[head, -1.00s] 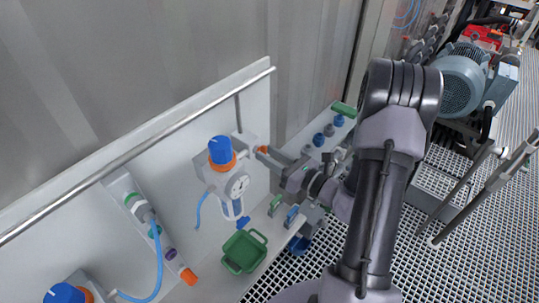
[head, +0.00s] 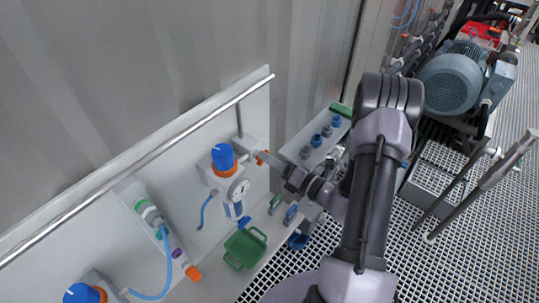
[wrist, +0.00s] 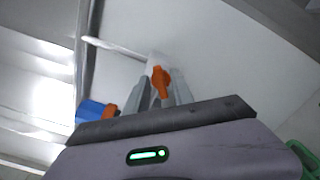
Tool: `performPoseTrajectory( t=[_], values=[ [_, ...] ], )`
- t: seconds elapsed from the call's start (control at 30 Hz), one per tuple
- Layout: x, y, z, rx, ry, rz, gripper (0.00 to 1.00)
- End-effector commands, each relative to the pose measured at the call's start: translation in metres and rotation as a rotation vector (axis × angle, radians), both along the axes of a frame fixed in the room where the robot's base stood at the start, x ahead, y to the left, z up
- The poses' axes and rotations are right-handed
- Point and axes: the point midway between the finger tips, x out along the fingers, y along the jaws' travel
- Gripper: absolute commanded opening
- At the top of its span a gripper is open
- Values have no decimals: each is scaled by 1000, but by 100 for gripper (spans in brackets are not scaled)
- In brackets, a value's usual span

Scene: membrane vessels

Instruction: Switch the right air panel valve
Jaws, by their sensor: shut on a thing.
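The right air panel valve has a small orange handle (head: 262,157) on a light grey block, to the right of the regulator with a blue knob (head: 222,155). In the wrist view the orange handle (wrist: 160,82) stands between my grey fingers, in front of a pale fitting. My gripper (head: 267,160) reaches the handle from the right and is shut on it; it also shows in the wrist view (wrist: 159,92). The fingers partly hide the handle, and its exact turn is hard to tell.
A green tray (head: 245,249) sits on the ledge below. A metal rail (head: 150,160) crosses the panel top. A second blue knob (head: 82,293) is at lower left. Grating floor (head: 420,265) lies to the right.

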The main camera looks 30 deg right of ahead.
Motion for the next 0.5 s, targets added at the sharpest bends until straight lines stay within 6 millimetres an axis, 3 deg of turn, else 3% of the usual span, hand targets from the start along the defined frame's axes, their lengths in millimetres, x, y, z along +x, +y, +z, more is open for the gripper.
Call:
performPoseTrajectory(
  t=[0.5],
  values=[
    [0, -1, 0, 406, 147, -1, 0]
  ],
)
